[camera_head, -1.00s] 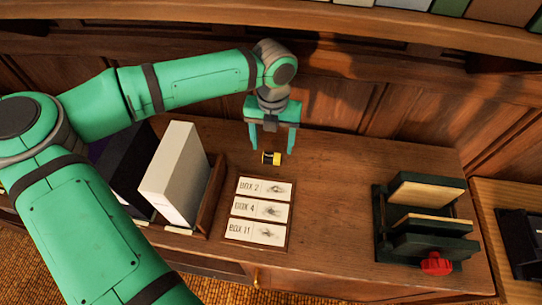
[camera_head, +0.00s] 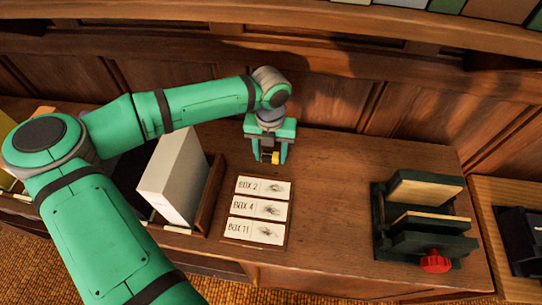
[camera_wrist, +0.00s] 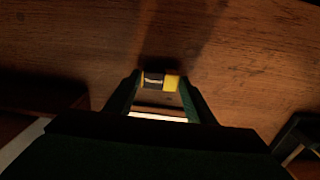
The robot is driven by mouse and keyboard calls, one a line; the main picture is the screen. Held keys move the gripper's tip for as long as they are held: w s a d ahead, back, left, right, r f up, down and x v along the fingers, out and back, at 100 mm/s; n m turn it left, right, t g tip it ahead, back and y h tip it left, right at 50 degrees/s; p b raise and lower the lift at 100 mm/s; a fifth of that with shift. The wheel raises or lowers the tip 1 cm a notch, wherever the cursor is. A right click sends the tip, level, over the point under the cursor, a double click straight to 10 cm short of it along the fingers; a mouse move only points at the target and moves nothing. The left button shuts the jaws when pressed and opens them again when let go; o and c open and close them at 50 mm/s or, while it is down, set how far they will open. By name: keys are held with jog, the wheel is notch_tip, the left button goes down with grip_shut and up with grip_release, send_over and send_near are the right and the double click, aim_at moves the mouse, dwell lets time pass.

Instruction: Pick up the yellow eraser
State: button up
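The yellow eraser (camera_head: 275,157) is a small block with a dark band, on the wooden cabinet top just behind the label cards. In the head view my gripper (camera_head: 269,159) is lowered around it, and a finger hides part of it. In the wrist view the eraser (camera_wrist: 161,81) shows its yellow end and dark sleeve between the tips of my gripper (camera_wrist: 160,84). The fingers are apart, one on each side of the eraser. I cannot tell whether they touch it.
A frame of cards marked BOX 2, BOX 4 and BOX 11 (camera_head: 233,220) lies in front of my gripper. A white box file (camera_head: 171,178) stands at left in a wooden holder (camera_head: 211,195). A dark green press with a red knob (camera_head: 436,263) stands at right. The middle right top is clear.

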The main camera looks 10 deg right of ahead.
aim_at(270, 156)
jog(key=c, duration=0.6)
jog(key=shift+w+r, duration=0.1)
jog(key=shift+r, duration=0.35)
notch_tip(270, 156, up, 2)
jog(key=shift+a+r, duration=0.1)
jog(key=shift+r, duration=0.05)
jog(key=s+r, duration=0.3)
jog(key=s, duration=0.1)
jog(key=s+d+r, duration=0.1)
jog(key=s+r, duration=0.2)
jog(key=s, duration=0.2)
jog(key=s+r, duration=0.3)
jog(key=s, duration=0.2)
jog(key=shift+d+r, duration=0.4)
